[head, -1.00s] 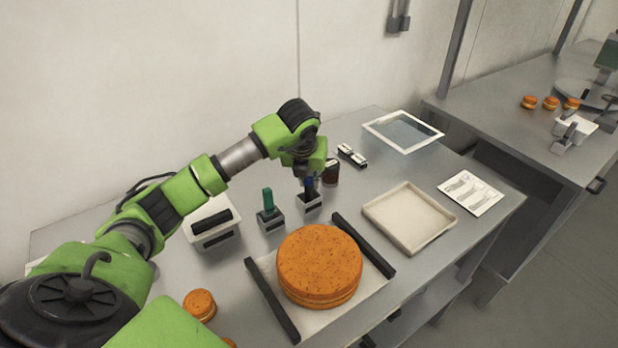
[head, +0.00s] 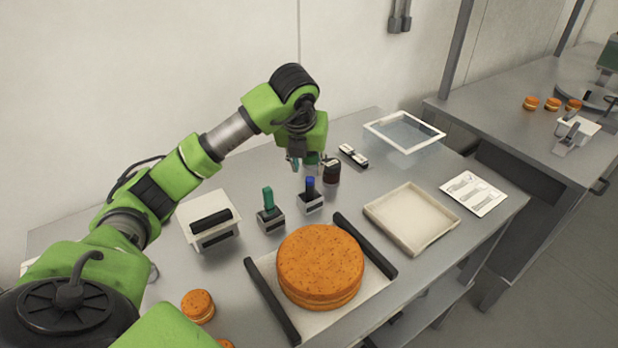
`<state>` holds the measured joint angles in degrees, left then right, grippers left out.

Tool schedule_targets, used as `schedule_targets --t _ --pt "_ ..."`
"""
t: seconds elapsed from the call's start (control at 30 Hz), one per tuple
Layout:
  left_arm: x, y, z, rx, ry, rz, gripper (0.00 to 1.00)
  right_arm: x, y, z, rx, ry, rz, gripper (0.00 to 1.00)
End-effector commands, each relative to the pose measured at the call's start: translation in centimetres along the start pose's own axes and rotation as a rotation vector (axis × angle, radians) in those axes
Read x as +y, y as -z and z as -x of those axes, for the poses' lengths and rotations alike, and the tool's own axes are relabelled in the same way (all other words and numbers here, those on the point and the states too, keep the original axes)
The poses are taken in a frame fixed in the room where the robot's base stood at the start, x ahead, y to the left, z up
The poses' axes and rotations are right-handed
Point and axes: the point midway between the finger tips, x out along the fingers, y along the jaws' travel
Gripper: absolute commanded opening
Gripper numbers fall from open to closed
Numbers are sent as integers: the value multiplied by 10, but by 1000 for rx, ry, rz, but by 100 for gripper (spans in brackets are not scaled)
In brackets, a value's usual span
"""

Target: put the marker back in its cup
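A blue marker (head: 310,184) stands upright in a small grey cup (head: 312,204) near the middle of the table. My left gripper (head: 308,163) is above and slightly behind it, apart from the marker. Its fingers look spread, with nothing visible held between them. A green marker-like piece (head: 268,196) stands in a similar cup (head: 271,222) to the left. My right gripper is out of view.
A large orange round cake (head: 320,262) lies on a board between two dark bars (head: 272,302). A dark jar (head: 331,172) stands close to my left gripper. A shallow beige tray (head: 448,233) is to the right; a white box (head: 190,212) is left.

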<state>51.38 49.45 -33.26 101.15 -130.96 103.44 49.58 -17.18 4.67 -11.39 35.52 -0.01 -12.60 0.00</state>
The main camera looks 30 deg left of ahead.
Motion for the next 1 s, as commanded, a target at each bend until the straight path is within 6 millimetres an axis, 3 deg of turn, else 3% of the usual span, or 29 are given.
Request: schedule_targets --t 0.1,0.3,0.87,1.0 --pt "0 0 22 -4 1 0 33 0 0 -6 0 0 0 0" --pt "0 0 43 -1 1 0 33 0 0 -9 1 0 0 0" --pt "0 0 46 1 0 0 33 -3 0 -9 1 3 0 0" --pt "0 -4 55 0 0 0 33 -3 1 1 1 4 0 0"
